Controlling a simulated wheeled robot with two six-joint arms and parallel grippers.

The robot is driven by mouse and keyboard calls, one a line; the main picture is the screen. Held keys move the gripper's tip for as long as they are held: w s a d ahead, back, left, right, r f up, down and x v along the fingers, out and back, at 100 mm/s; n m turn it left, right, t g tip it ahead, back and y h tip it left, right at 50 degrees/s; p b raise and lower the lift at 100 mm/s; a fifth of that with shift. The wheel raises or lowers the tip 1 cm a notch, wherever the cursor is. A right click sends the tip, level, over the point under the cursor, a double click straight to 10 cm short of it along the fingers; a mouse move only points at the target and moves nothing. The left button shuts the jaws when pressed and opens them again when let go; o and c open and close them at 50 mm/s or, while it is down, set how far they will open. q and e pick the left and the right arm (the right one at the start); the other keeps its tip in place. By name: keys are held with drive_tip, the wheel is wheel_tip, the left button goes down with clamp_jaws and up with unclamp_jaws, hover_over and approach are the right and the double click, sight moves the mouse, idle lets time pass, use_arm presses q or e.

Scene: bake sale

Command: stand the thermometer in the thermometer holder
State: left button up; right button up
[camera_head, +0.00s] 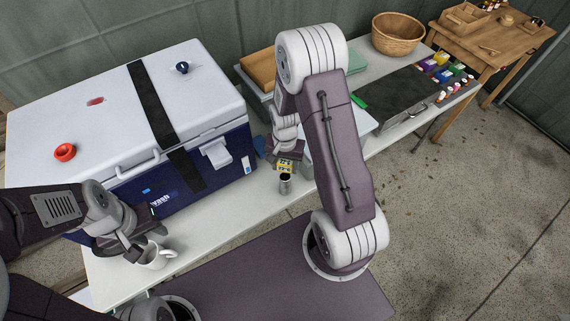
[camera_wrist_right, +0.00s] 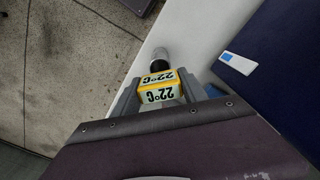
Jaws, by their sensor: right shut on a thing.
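The thermometer (camera_head: 285,166) has a yellow head with a "22°C" display. My right gripper (camera_head: 282,158) is shut on that head; in the right wrist view the thermometer (camera_wrist_right: 158,90) sits between its two fingers. The thermometer holder (camera_head: 285,184), a small grey metal cylinder with a dark opening, stands on the white table just by the thermometer's head. In the right wrist view the holder (camera_wrist_right: 160,53) shows just beyond the head. The head hides any stem, so I cannot tell whether it is in the holder. My left gripper (camera_head: 134,247) is at a white mug (camera_head: 157,257); its grip is unclear.
A large blue and white cooler (camera_head: 200,95) fills the table's left and back. Boards and boxes (camera_head: 260,68) lie behind my right arm. A wooden bowl (camera_head: 397,34) and a dark mat (camera_head: 395,95) are farther right. The table's front edge is close to the holder.

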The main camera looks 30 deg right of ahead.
drive_tip(key=o, duration=1.6)
wheel_tip(320, 180, up, 9)
drive_tip(key=shift+r+p, duration=0.1)
drive_tip(key=shift+p, duration=0.2)
